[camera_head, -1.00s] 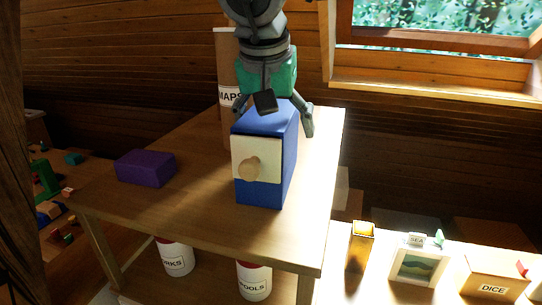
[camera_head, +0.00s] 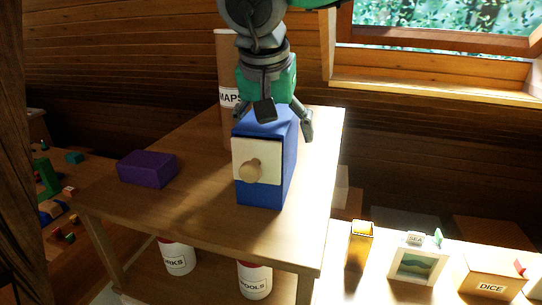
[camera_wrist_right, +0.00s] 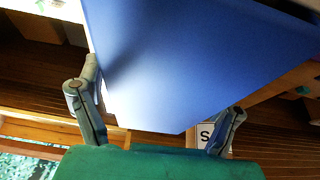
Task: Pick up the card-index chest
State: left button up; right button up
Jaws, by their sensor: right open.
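The card-index chest (camera_head: 262,192) is a blue box with a cream drawer front and a round wooden knob. It stands upright on the wooden table. My right gripper (camera_head: 272,124) comes down from above, over the top of the chest. Its fingers are open, with one showing beside the chest's right side; the other is partly hidden in the head view. In the right wrist view, the blue chest (camera_wrist_right: 190,60) fills the space between the two spread fingers (camera_wrist_right: 165,100). I cannot tell whether they touch it. My left gripper is not in view.
A purple box (camera_head: 147,169) lies on the table (camera_head: 205,222) left of the chest. A tall MAPS tube (camera_head: 228,70) stands close behind the chest. Labelled canisters (camera_head: 254,278) sit on the lower shelf. A DICE box (camera_head: 492,278) and a framed picture (camera_head: 415,265) stand at the right.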

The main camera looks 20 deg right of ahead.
jog(key=shift+a+f, duration=0.1)
jog(key=shift+a, duration=0.05)
jog(key=c, duration=1.8)
jog(key=shift+o, duration=0.2)
